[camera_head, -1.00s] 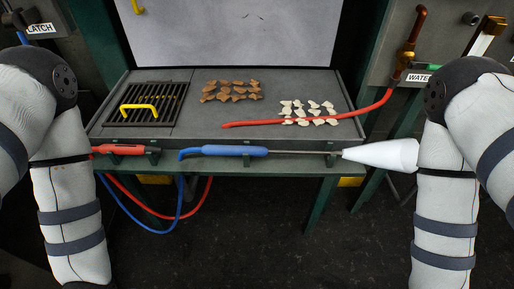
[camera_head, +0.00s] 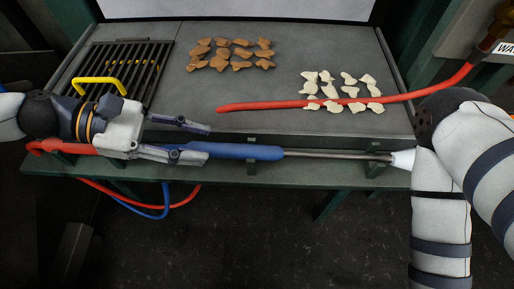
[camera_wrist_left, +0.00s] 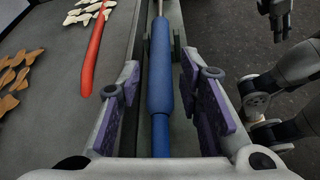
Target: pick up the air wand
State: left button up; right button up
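The air wand has a blue handle (camera_head: 235,151), a thin metal tube and a white cone (camera_head: 403,159) at its right end, partly covered by my right arm. It lies along the bench's front edge on dark brackets. My left gripper (camera_head: 203,143) is open at the left part of the handle. In the left wrist view, the blue handle (camera_wrist_left: 161,80) runs between the purple pads of my left gripper (camera_wrist_left: 168,85), with gaps on both sides. My right gripper does not show in the head view; dark and pale parts at the wrist view's upper right may belong to it.
A red-handled tool (camera_head: 60,148) lies left of the wand, partly behind my left gripper. A red hose (camera_head: 300,104) crosses the white pieces (camera_head: 340,85). Brown pieces (camera_head: 235,52) and a black grate (camera_head: 125,62) with a yellow handle (camera_head: 98,82) are behind. Hoses hang below the bench.

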aim_at(215, 148)
pick_arm(q)
jog(key=x, duration=0.2)
jog(key=b+x, duration=0.1)
jog(key=x, duration=0.1)
jog(key=shift+s+d+f, duration=0.1)
jog(key=shift+d+f, duration=0.1)
jog(key=shift+f, duration=0.35)
jog(key=shift+d, duration=0.25)
grip_shut()
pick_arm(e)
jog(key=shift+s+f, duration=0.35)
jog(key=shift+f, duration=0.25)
pick_arm(q)
jog(key=shift+r, duration=0.15)
jog(key=r, duration=0.1)
jog(key=r+p, duration=0.1)
jog(key=r, duration=0.2)
jog(key=shift+s+r+p, duration=0.25)
jog(key=shift+r+p, duration=0.05)
jog(key=shift+p, duration=0.1)
jog(key=s+d+r+p, duration=0.2)
jog(key=s+r+p, duration=0.5)
jog(key=s, duration=0.6)
jog(key=shift+d+r, duration=0.2)
jog(key=shift+r, duration=0.4)
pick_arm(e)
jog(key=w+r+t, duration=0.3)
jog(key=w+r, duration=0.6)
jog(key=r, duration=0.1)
